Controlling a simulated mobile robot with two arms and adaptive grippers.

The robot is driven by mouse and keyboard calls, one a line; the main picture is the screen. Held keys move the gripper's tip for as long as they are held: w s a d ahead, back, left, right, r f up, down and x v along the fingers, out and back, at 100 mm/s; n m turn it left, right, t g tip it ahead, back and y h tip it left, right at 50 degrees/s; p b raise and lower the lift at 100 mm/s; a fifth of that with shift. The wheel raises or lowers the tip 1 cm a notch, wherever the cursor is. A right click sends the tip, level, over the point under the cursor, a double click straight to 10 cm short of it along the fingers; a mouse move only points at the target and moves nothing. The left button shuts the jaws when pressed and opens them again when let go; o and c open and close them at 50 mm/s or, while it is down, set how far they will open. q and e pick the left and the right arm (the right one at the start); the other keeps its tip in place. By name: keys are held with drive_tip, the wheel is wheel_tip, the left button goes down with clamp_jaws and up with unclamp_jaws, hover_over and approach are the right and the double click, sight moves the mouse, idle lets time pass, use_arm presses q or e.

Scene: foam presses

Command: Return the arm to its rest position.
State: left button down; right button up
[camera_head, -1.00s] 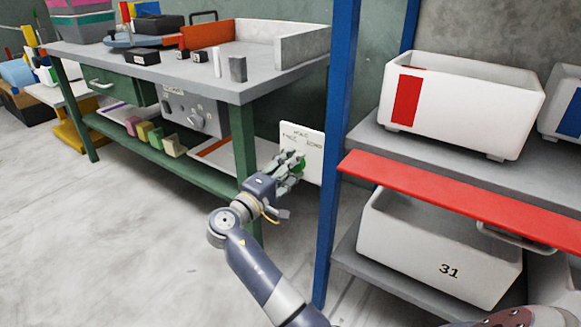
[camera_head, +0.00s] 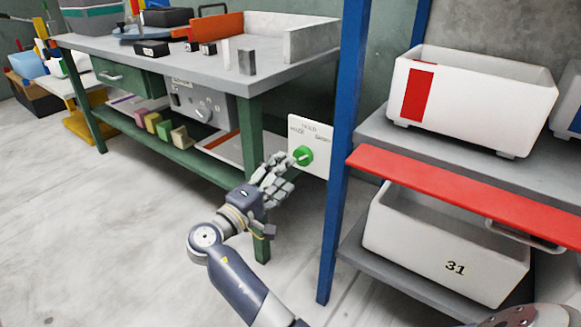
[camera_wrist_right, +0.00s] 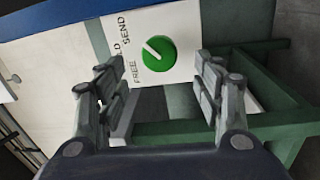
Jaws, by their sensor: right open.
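My right gripper (camera_head: 277,178) is open and empty, beside the green table leg in the head view. Its two fingers stand wide apart in the right wrist view (camera_wrist_right: 160,90). A white panel (camera_head: 319,131) with a green knob (camera_head: 303,156) is just beyond the fingertips. The knob also shows in the right wrist view (camera_wrist_right: 156,61), between and beyond the fingers, with a gap to them. The panel carries the words FREE, HOLD and SEND, and the knob has a white pointer mark. My left gripper is not in view.
A blue post (camera_head: 340,190) stands right of the panel. Right of it, a shelf with a red front bar (camera_head: 450,195) holds white bins (camera_head: 470,95). A grey-topped workbench (camera_head: 200,68) with green legs is on the left. The floor at lower left is clear.

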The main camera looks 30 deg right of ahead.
drive_tip(key=shift+s+a, duration=0.1)
drive_tip(key=shift+a, duration=0.15)
idle(0.3)
